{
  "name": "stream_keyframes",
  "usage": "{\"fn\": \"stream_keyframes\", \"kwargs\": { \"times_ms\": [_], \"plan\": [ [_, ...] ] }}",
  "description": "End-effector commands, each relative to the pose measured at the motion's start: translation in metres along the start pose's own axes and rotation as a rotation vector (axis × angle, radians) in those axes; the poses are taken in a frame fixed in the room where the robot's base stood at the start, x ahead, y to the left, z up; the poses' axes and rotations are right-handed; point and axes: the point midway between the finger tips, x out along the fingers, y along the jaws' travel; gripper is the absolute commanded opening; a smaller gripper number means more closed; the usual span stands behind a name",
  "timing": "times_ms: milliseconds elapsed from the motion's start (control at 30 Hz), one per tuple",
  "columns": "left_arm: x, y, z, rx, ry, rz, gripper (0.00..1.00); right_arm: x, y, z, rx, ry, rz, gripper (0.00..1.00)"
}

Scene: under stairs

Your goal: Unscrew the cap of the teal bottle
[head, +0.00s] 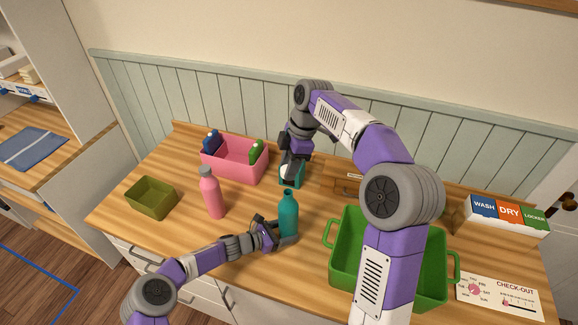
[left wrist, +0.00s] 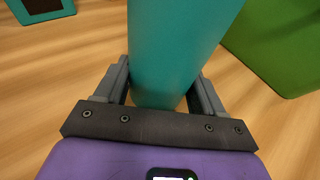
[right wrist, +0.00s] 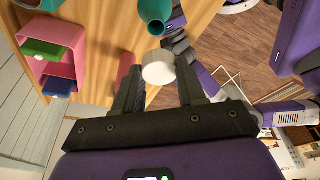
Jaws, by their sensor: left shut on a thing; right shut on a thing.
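The teal bottle (head: 289,218) stands upright on the wooden counter, its neck bare of a cap. My left gripper (head: 276,234) is shut around the bottle's body, and the left wrist view shows the teal body (left wrist: 178,45) between its fingers. My right gripper (head: 291,163) is above and behind the bottle. In the right wrist view it is shut on the white cap (right wrist: 158,67), which is apart from the bottle's open mouth (right wrist: 156,27). The cap is hard to make out in the head view.
A pink bottle (head: 210,194) with a grey cap stands left of the teal bottle. A pink bin (head: 236,165), an olive box (head: 151,197) and a small teal-edged container (head: 290,181) stand around. A green crate (head: 345,255) is close on the right, partly behind my right arm.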

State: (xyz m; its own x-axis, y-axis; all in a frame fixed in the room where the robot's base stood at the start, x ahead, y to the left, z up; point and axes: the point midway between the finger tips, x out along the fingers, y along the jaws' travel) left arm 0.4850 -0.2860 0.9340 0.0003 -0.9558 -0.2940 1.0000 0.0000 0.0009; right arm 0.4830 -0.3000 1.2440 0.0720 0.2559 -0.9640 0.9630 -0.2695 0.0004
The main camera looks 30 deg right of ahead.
Motion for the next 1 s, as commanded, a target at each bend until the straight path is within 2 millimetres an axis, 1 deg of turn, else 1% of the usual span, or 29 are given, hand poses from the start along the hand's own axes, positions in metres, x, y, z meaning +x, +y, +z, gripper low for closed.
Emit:
{"fn": "stream_keyframes", "kwargs": {
  "times_ms": [33, 133, 167, 333, 600, 733, 867, 1000],
  "plan": [
    [0.001, -0.003, -0.007, -0.003, 0.012, -0.003, 0.00, 0.001, 0.000, 0.000, 0.000, 0.000, 0.000, 0.00],
    [0.001, -0.002, -0.007, -0.003, 0.012, -0.003, 0.00, 0.001, 0.000, 0.000, 0.000, 0.000, 0.000, 0.00],
    [0.001, -0.002, -0.007, -0.003, 0.012, -0.003, 0.72, 0.001, 0.000, 0.000, 0.000, 0.000, 0.000, 0.00],
    [0.001, -0.002, -0.004, -0.002, 0.007, -0.002, 0.98, 0.001, 0.000, 0.000, 0.000, 0.000, 0.000, 0.00],
    [0.000, 0.000, -0.002, -0.001, 0.003, 0.000, 0.99, 0.001, 0.000, 0.000, 0.000, 0.000, 0.000, 0.00],
    [-0.007, 0.001, -0.001, 0.000, 0.002, 0.001, 0.99, 0.000, 0.000, 0.000, 0.000, 0.000, 0.000, 0.00],
    [-0.026, 0.001, -0.001, -0.002, 0.002, 0.002, 0.99, 0.000, 0.000, 0.000, 0.000, 0.000, 0.000, 0.00],
    [-0.058, 0.001, -0.001, -0.002, 0.003, 0.003, 0.99, 0.000, 0.000, 0.000, 0.000, 0.000, 0.000, 0.00]
  ]
}}
